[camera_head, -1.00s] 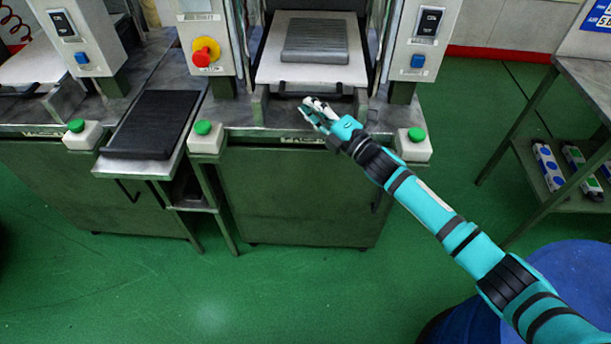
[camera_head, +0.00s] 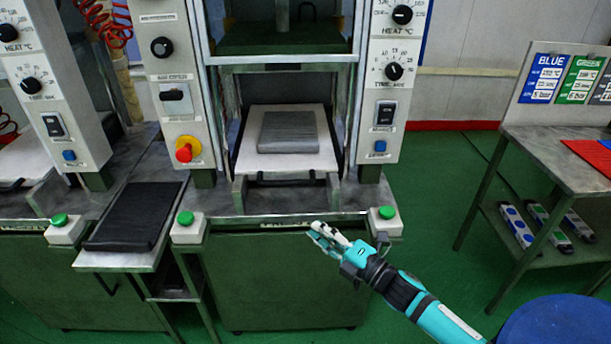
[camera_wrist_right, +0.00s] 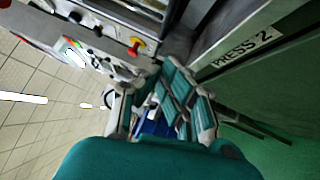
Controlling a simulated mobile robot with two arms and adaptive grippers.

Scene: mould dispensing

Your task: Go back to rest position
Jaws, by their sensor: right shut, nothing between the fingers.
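My right gripper (camera_head: 318,236) is shut and empty in the head view. It is in front of the press (camera_head: 285,222), just below its front edge and left of the right green button (camera_head: 387,212). Its fingers also show in the right wrist view (camera_wrist_right: 172,105), with the press label "PRESS 2" (camera_wrist_right: 240,52) beyond them. A grey mould (camera_head: 287,131) lies flat on the white plate (camera_head: 250,158) inside the press, apart from the gripper. My left gripper is not in view.
A blue drum (camera_head: 560,322) is at the lower right. Green floor is clear between press and table.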

